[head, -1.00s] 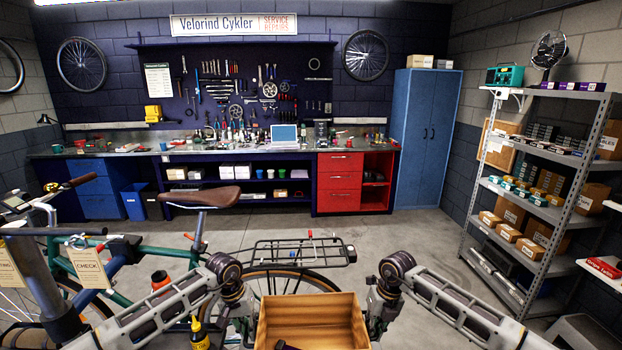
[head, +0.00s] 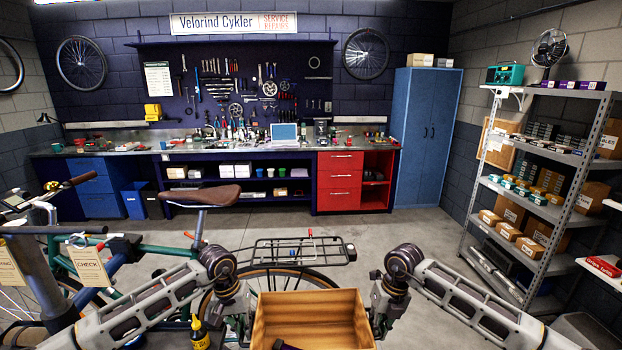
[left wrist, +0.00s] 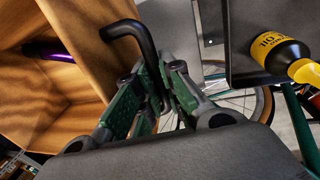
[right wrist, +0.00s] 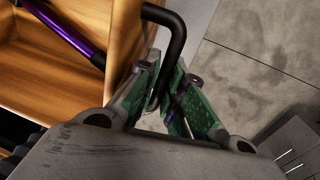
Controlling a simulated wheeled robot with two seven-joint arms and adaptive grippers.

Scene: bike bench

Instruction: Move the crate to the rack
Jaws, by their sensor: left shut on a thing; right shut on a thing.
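A wooden crate (head: 310,303) is at the bottom middle of the head view, between my two grippers, its lower part cut off by the picture edge. It has a black bar handle on each side. My left gripper (left wrist: 158,82) is shut on the left handle (left wrist: 128,30). My right gripper (right wrist: 168,88) is shut on the right handle (right wrist: 172,22). A purple tube-like thing (right wrist: 75,35) lies in the crate. A black wire rack (head: 300,250) sits over the bicycle's rear wheel, just beyond the crate.
The green bicycle (head: 150,245) stands at left with its saddle (head: 205,195). A yellow-capped bottle (head: 199,335) is near my left arm. A grey metal shelf (head: 540,210) with boxes stands at right. Open floor (head: 400,230) lies beyond the rack.

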